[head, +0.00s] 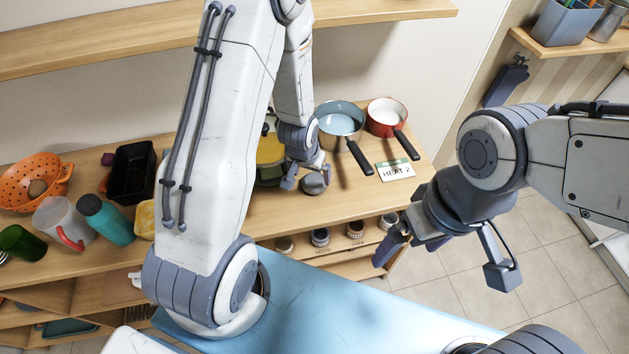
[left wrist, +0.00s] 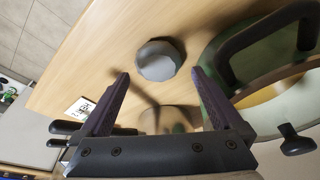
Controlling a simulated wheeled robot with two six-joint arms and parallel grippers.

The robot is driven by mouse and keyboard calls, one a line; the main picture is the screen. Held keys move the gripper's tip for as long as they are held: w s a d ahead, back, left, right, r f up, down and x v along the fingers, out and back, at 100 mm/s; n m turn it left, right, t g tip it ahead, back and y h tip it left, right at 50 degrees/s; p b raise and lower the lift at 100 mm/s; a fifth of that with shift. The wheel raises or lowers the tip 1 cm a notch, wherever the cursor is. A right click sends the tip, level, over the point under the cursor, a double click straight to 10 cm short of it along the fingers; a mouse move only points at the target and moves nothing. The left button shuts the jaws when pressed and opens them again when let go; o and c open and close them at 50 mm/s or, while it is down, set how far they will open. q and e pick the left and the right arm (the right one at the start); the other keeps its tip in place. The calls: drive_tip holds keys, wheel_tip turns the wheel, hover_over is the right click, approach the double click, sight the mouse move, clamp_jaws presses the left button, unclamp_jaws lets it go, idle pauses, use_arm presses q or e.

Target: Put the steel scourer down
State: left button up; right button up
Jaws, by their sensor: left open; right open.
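A rounded grey piece, which looks like the steel scourer (head: 314,184), rests on the wooden counter (head: 345,205). It also shows in the left wrist view (left wrist: 158,60), beyond the fingertips and between their lines. My left gripper (head: 301,180) is open beside it, low over the counter, with nothing between its fingers. In the left wrist view both fingers of the left gripper (left wrist: 160,74) are apart. My right gripper (head: 440,268) is open and empty, in front of the counter and over the floor.
A green and yellow pot (head: 268,152) stands close to the left gripper, partly hidden by my arm. A blue-grey pan (head: 341,119), a red pan (head: 388,112) and a "HEAT 2" card (head: 395,170) are at the right. Several jars line the shelf below.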

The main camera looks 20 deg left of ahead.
sight(314, 180)
use_arm(q)
drive_tip(key=p+x, duration=0.1)
drive_tip(key=x, duration=0.2)
drive_tip(key=shift+w+d+f, duration=0.1)
drive_tip(key=shift+f, duration=0.25)
drive_tip(key=shift+w+f+p, duration=0.25)
drive_tip(key=shift+f+p, duration=0.1)
drive_tip(key=shift+f, duration=0.3)
drive_tip(key=shift+c, duration=0.3)
drive_tip(key=c, duration=1.1)
drive_tip(key=shift+r, duration=0.15)
